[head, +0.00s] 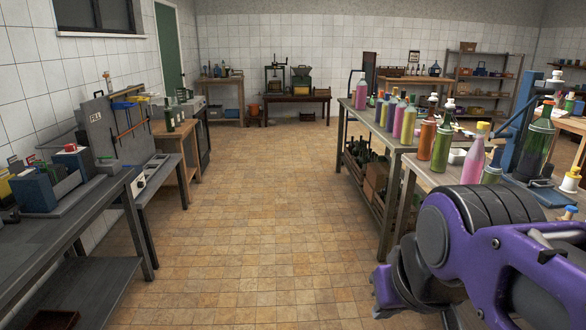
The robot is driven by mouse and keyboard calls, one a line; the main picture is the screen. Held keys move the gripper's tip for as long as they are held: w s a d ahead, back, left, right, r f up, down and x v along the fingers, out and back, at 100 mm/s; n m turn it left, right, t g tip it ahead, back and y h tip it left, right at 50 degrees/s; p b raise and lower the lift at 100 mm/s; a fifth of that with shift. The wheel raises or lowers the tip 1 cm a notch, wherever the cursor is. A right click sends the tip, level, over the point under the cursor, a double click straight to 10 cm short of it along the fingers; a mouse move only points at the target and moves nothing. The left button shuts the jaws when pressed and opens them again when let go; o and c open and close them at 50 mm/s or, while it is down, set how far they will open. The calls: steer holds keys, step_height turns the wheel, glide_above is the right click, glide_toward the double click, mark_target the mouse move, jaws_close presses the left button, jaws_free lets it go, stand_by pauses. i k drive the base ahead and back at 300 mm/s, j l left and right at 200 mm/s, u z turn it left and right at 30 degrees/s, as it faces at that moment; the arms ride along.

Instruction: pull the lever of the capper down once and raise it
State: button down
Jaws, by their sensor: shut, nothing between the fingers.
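The capper (516,124) stands at the right on the near workbench, a blue upright frame. A slanted blue bar beside its top may be its lever; its exact position is hard to tell. My purple and grey arm fills the lower right, in front of the bench's near end. I cannot make out my gripper's fingers anywhere in this view.
Several coloured bottles, including a pink one (471,160) and an orange one (426,137), crowd the workbench (380,128) left of the capper. A small yellow-topped item (570,180) stands right of it. The tiled floor (250,230) in the middle is clear.

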mark_target(540, 92)
steer(key=i+j+z, duration=0.25)
steer(key=i, duration=0.9)
steer(key=i+z, duration=0.35)
steer(key=i+j+z, duration=0.15)
steer(key=i+z, duration=0.25)
steer(key=i, duration=0.15)
